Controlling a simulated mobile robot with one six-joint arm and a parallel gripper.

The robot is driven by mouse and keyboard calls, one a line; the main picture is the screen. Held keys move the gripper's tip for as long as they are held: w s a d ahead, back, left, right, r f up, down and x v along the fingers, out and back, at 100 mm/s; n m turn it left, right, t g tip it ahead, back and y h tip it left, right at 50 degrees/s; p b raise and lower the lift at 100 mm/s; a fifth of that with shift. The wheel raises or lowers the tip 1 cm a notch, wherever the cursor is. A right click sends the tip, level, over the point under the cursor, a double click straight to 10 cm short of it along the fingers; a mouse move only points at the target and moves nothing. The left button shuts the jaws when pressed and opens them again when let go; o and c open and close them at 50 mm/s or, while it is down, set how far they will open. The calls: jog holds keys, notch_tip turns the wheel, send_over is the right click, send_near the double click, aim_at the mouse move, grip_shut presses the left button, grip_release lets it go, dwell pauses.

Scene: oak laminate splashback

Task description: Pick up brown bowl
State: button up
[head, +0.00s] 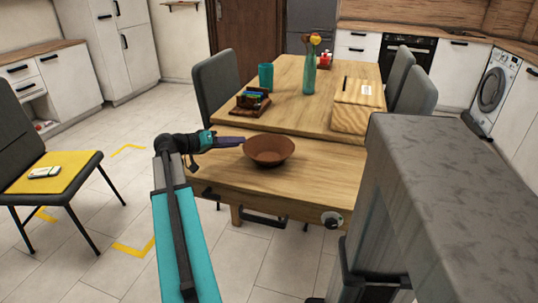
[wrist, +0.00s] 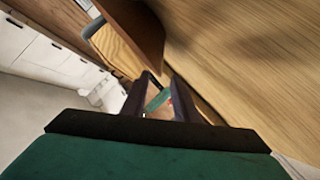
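The brown bowl (head: 269,150) sits upright on the wooden surface at the near end of the table. My gripper (head: 243,141) reaches in from the left, roughly level, with its purple fingers at the bowl's left rim. In the wrist view the fingers (wrist: 163,75) stand apart with a gap between them. A brown wall, apparently the bowl (wrist: 138,28), shows just past the fingertips, its lower end close to the gap. I cannot tell whether the fingers touch the rim.
The wooden table (head: 296,118) also holds a teal cup (head: 265,77), a green bottle (head: 309,75), a brown organizer (head: 250,102) and a wooden box (head: 357,105). A chair (head: 42,170) with a yellow cushion stands left.

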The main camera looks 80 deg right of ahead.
aim_at(260, 141)
jog(key=shift+x, duration=1.6)
jog(key=shift+b+x, duration=0.4)
jog(key=shift+x, duration=2.2)
jog(key=shift+s+a+r, duration=0.15)
grip_shut()
